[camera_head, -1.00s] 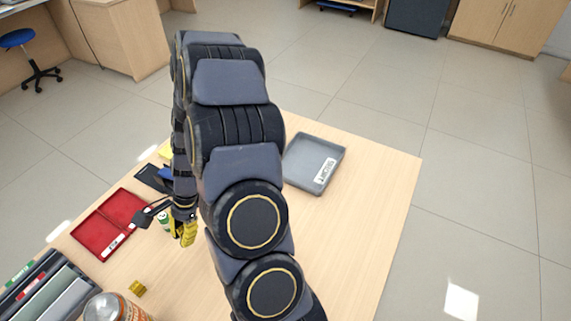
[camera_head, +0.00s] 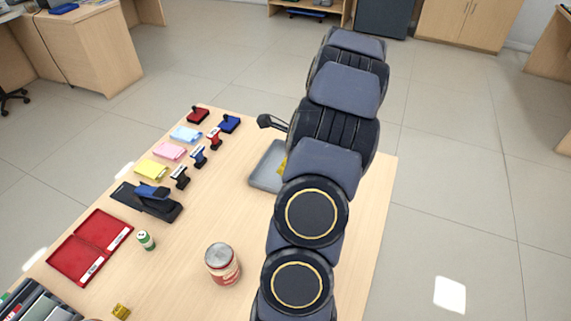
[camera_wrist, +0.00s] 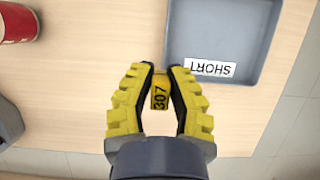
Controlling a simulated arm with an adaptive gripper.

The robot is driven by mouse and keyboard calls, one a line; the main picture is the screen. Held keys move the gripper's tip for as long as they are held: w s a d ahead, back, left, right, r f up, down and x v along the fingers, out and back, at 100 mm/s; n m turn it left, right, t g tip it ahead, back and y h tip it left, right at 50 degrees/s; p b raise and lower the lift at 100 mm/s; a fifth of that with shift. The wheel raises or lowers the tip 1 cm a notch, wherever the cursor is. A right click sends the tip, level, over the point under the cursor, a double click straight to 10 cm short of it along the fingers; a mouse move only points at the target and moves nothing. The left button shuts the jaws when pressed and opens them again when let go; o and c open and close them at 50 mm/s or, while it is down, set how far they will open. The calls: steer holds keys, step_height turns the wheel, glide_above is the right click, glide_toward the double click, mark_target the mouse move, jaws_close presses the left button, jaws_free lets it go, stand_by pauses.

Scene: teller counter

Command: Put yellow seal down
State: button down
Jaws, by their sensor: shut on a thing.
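My gripper (camera_wrist: 161,68) is shut on a yellow seal (camera_wrist: 160,92) marked "307", which shows between the yellow-padded fingers in the wrist view. A grey tray (camera_wrist: 176,50) with an upside-down "SHORT" label lies beyond the fingertips and to the right. The seal appears near the tray's lower left corner; its height above the table cannot be told. In the head view my arm hides the seal and part of the grey tray (camera_head: 262,180). Another small yellow seal (camera_head: 121,312) lies on the table at the bottom left.
A red-and-silver can (camera_head: 222,265) stands mid-table, with a small green-and-white cylinder (camera_head: 146,240) to its left. A red open case (camera_head: 68,262), a black stapler-like tool (camera_head: 146,203), several stamps and paper stacks line the left side. The wood between them and the tray is clear.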

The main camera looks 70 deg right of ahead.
steer(key=w+d+f, duration=0.1)
steer(key=d+f, duration=0.2)
steer(key=w+d+f, duration=0.2)
steer(key=d+f, duration=0.1)
steer(key=d, duration=0.1)
steer(key=w+d+f, duration=0.2)
steer(key=d+f, duration=0.1)
steer(key=d, duration=0.1)
steer(key=shift+f, duration=0.15)
steer(key=shift+d+f, duration=0.1)
steer(key=shift+f, duration=1.5)
steer(key=shift+w+f, duration=0.1)
steer(key=shift+f, duration=0.05)
steer(key=c, duration=1.1)
jaws_free()
